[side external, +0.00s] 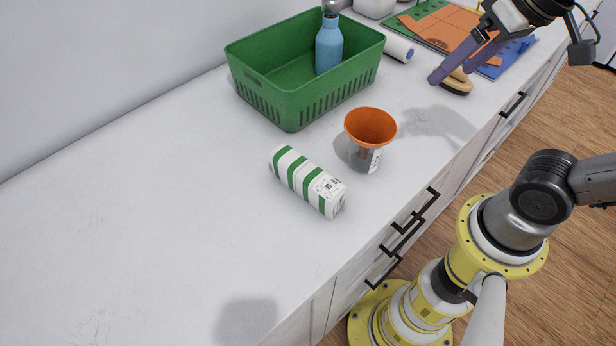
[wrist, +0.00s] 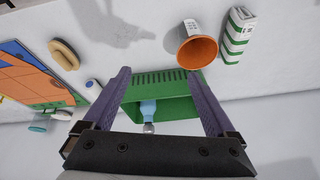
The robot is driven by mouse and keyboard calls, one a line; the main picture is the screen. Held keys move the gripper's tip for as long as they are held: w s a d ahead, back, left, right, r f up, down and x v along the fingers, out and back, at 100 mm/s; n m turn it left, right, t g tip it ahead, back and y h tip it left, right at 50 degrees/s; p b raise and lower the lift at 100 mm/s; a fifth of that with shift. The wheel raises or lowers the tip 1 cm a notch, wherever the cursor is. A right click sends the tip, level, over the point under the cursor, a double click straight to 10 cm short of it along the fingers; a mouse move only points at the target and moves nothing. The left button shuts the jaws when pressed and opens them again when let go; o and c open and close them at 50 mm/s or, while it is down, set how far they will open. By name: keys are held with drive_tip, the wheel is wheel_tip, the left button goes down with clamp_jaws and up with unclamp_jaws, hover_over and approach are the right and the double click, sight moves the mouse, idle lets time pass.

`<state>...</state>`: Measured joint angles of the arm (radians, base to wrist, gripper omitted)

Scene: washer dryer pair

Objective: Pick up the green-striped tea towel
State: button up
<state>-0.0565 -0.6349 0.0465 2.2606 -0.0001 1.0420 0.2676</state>
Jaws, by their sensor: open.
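The green-striped tea towel (side external: 307,182) is a folded white bundle with green bands and a printed label. It lies on the white counter in front of the green basket. In the wrist view it shows at the upper right (wrist: 238,36). My gripper (side external: 452,74) has two purple fingers, spread apart and empty. It hangs above the counter at the upper right of the side view, well away from the towel. In the wrist view the fingers (wrist: 156,75) frame part of the basket, with the towel outside them to the right.
A clear container with an orange funnel (side external: 370,126) stands close beside the towel. The green basket (side external: 290,108) holds a blue bottle (side external: 328,46). A tan brush (side external: 457,84) and coloured sheets (side external: 440,28) lie near my gripper. The counter left of the towel is clear.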

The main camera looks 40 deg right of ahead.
drive_tip(key=w+a+r+g, duration=0.1)
drive_tip(key=w+a+r, duration=0.1)
drive_tip(key=w+a, duration=0.25)
drive_tip(key=n+g, duration=0.3)
drive_tip(key=g, duration=0.1)
hover_over(307, 168)
wheel_tip(307, 168, down, 7)
wheel_tip(307, 168, down, 14)
drive_tip(key=shift+s+r, duration=0.1)
drive_tip(key=c, duration=1.4)
clamp_jaws()
